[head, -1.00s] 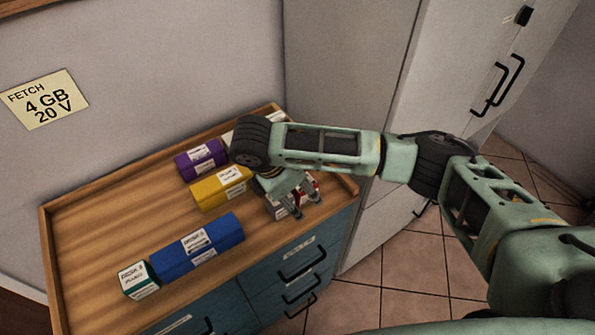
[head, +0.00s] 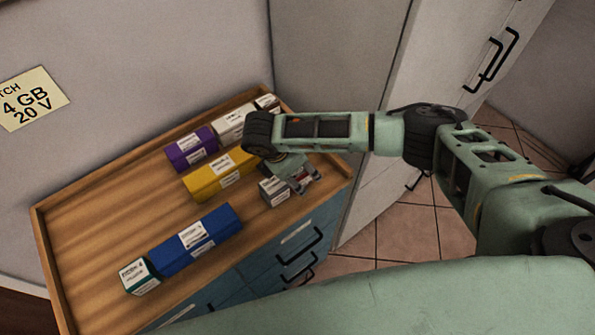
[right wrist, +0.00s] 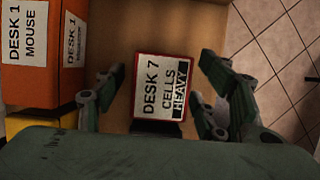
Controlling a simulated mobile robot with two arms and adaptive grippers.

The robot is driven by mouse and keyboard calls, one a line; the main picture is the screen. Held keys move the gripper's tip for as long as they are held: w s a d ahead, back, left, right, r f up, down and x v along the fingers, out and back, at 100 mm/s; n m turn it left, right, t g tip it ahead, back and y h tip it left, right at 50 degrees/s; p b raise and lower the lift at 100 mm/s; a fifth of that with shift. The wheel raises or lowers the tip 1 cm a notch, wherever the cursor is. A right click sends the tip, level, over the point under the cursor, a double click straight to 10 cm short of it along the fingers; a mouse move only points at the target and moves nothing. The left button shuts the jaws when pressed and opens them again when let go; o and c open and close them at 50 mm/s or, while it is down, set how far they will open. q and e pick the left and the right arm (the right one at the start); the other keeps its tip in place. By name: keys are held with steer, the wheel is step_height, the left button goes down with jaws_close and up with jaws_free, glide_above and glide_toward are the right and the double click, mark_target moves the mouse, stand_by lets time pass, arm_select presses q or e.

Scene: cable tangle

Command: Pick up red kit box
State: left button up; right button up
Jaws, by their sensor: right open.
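The red kit box (right wrist: 162,84) shows in the right wrist view with a red edge and a white label reading "DESK 7 CELLS HEAVY". In the head view a white-labelled face (head: 275,191) and a bit of red show beneath my right gripper, near the dresser top's front right edge; the rest is hidden by the gripper. My right gripper (head: 309,184) is open, pointing down, with fingers on both sides of the box in the right wrist view (right wrist: 160,96). I cannot tell whether they touch it. My left gripper is not in view.
The wooden dresser top (head: 85,240) has a raised rim. Purple (head: 192,149), yellow (head: 215,177), blue (head: 197,239), green-white (head: 140,276) and white (head: 232,122) boxes stand on it. An orange box (right wrist: 35,75) is left in the wrist view. The left of the top is clear.

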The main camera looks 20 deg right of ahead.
steer(key=shift+c, duration=0.2)
steer(key=c, duration=1)
steer(key=shift+r, duration=0.1)
steer(key=c, duration=0.4)
steer(key=shift+c, duration=0.2)
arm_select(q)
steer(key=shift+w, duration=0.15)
